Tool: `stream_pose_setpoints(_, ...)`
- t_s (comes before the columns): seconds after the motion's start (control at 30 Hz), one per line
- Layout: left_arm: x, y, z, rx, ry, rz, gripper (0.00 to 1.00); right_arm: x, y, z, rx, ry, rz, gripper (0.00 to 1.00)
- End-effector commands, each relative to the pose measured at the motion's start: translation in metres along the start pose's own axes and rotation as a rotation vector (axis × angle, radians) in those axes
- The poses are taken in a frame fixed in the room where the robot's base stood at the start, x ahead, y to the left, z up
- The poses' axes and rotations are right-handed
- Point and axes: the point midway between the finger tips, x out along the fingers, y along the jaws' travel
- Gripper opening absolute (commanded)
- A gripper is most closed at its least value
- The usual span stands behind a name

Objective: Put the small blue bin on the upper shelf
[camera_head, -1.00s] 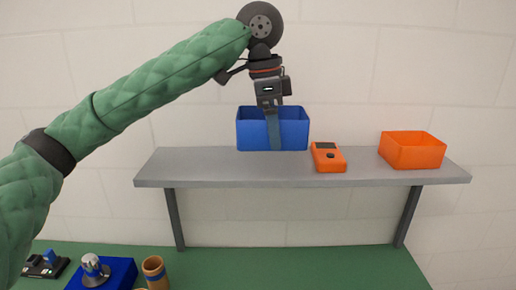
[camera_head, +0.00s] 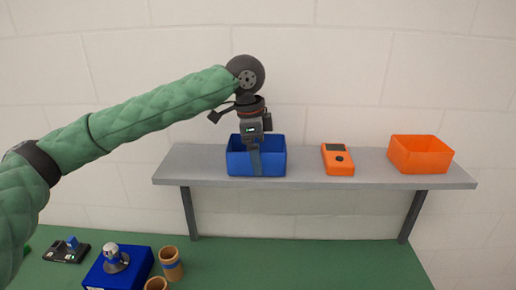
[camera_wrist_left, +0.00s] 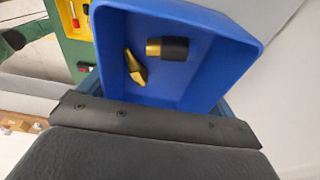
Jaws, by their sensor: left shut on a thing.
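The small blue bin (camera_head: 274,160) is at the grey upper shelf (camera_head: 390,180), left of its middle. It looks upright, and its base appears to be at shelf level; the head view does not settle whether it touches. My left gripper (camera_head: 254,160) is shut on the bin's near wall, with a finger down the outside. My right gripper is not in view.
An orange device (camera_head: 338,160) and an orange bin (camera_head: 420,155) stand on the shelf to the right. Below, the green table (camera_head: 300,265) carries a blue box (camera_head: 137,270), brown cups (camera_head: 171,263) and a small black device (camera_head: 67,251) at left.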

Motion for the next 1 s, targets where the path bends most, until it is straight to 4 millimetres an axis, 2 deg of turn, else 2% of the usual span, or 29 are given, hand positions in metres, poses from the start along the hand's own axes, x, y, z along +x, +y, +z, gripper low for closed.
stream_pose_setpoints(0.4,0.005,0.000,0.001,0.000,0.000,0.000,0.67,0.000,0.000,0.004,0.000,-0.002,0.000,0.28)
stream_pose_setpoints(0.43,0.005,0.000,0.001,0.000,0.000,0.000,0.93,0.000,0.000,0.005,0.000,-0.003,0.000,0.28)
stream_pose_setpoints(0.47,0.005,0.000,0.001,0.000,0.000,0.000,0.98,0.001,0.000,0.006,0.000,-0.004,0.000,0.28)
stream_pose_setpoints(0.5,0.005,0.000,0.001,0.000,0.000,0.000,1.00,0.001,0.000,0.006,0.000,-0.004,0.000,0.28)
stream_pose_setpoints(0.73,0.004,0.000,0.001,0.000,0.000,-0.001,1.00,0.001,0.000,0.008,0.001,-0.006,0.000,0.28)
stream_pose_setpoints(0.87,-0.004,-0.001,0.000,0.000,0.001,-0.002,1.00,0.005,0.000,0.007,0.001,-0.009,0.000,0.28)
stream_pose_setpoints(0.93,-0.012,-0.001,0.000,-0.001,0.001,-0.003,1.00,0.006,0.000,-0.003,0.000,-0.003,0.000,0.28)
stream_pose_setpoints(1.0,-0.024,-0.001,0.000,-0.001,0.002,-0.003,1.00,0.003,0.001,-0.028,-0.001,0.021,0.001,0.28)
